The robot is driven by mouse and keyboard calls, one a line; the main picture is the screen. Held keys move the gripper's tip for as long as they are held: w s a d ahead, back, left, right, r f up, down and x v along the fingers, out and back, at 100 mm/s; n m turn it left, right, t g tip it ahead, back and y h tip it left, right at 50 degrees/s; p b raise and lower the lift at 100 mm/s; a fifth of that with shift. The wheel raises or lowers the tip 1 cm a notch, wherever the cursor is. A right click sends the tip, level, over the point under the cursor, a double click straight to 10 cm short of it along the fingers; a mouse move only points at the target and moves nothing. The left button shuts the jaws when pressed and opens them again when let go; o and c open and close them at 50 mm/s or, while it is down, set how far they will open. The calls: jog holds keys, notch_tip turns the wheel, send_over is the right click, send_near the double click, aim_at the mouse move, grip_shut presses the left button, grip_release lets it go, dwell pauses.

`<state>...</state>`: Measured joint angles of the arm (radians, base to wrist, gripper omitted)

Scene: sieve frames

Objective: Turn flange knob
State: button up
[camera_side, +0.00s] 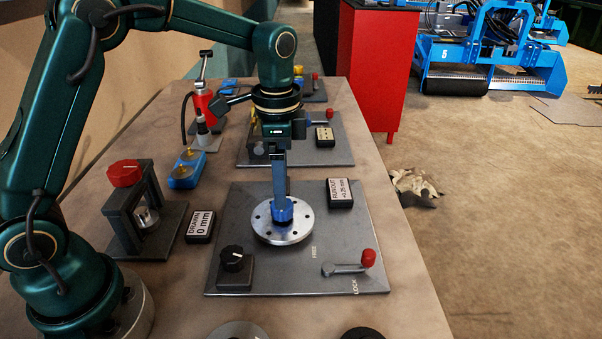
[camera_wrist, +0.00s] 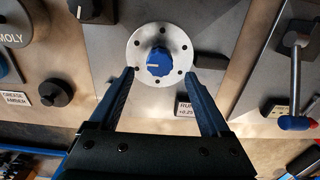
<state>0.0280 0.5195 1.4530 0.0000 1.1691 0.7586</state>
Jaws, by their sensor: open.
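The blue flange knob (camera_side: 284,211) sits at the centre of a round silver flange (camera_side: 262,232) with holes around its face, on a grey plate. In the wrist view the knob (camera_wrist: 158,63) carries a pale pointer line toward the left. My gripper (camera_side: 279,188) points straight down over the knob in the side view. In the wrist view my gripper (camera_wrist: 159,72) is open, with one finger on each side of the knob and a gap to it on both sides. Whether the fingertips reach down to knob height is unclear.
On the same plate are a black knob (camera_side: 233,257), a red-tipped lever (camera_side: 368,258) near FREE and LOCK marks, and a RUNOUT sign (camera_side: 340,193). A press with a red knob (camera_side: 126,173) stands left. Another grey plate (camera_side: 335,154) with fittings lies behind.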

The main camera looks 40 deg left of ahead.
aim_at(282, 212)
jog(key=shift+f, duration=2.35)
grip_shut()
